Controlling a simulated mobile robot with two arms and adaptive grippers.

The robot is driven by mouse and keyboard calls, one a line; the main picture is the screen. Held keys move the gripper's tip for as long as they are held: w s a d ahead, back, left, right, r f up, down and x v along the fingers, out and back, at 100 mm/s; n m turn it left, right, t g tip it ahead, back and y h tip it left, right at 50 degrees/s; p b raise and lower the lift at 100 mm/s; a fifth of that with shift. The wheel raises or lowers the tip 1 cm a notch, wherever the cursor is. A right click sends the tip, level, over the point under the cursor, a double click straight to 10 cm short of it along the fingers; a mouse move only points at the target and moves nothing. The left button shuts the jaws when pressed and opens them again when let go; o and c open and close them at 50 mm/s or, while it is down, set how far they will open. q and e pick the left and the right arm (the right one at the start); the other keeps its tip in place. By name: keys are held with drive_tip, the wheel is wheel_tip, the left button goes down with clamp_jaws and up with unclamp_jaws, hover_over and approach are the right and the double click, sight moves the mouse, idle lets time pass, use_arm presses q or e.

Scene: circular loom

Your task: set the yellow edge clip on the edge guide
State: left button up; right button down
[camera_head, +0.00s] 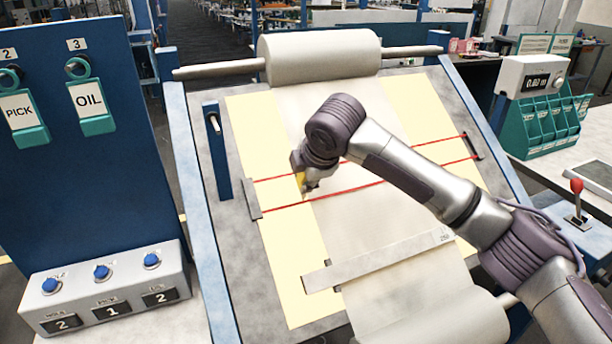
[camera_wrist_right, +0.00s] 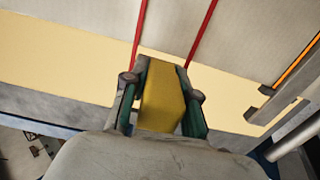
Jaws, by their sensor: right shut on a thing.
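My right gripper (camera_head: 303,192) comes in from the right and is low over the left part of the sloped panel. It is shut on the yellow edge clip (camera_wrist_right: 160,102), which sits between its green-padded fingers. Only a small part of the clip (camera_head: 299,180) shows in the head view. Two red lines (camera_head: 350,188) cross the panel between grey end brackets, and the clip is beside them near the left bracket (camera_head: 252,199). I cannot tell which part is the edge guide, or whether the clip touches the panel. My left gripper is not in view.
A grey bar (camera_head: 380,261) lies across the lower panel. White fabric runs from the upper roll (camera_head: 320,57) to the lower roll (camera_head: 430,315). A blue control board (camera_head: 70,150) and button box (camera_head: 105,290) stand left. A red-knobbed lever (camera_head: 576,187) stands right.

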drive_tip(key=shift+w+f, duration=0.1)
drive_tip(key=shift+f, duration=0.1)
idle(0.4)
drive_tip(key=shift+f, duration=0.25)
drive_tip(key=shift+p, duration=0.8)
drive_tip(key=shift+p, duration=0.65)
drive_tip(key=shift+f, duration=0.15)
idle(0.4)
